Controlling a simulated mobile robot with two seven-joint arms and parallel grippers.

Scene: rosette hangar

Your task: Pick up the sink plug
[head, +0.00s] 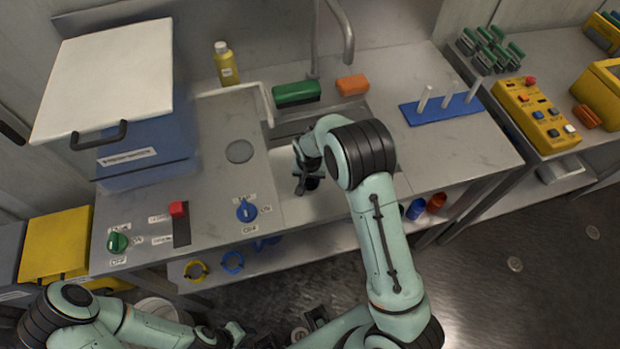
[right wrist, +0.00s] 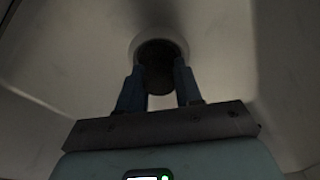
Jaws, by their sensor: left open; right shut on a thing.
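The sink plug (right wrist: 157,76) is a dark round piece between the two blue fingers of my right gripper (right wrist: 160,88) in the right wrist view. It is at a pale round ring in the basin floor; I cannot tell whether it still sits in the drain. In the head view my right gripper (head: 308,184) points down into the sink basin (head: 325,207), and the plug is mostly hidden there. My right forearm covers part of the basin. My left gripper (head: 308,326) is open and empty at the bottom edge, away from the counter.
A tap (head: 347,40) rises behind the basin, with a green brush (head: 296,92) and an orange sponge (head: 352,85) beside it. A blue rack (head: 441,108) stands right. A blue box (head: 148,150), a yellow bottle (head: 227,65) and knobs (head: 247,211) are left.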

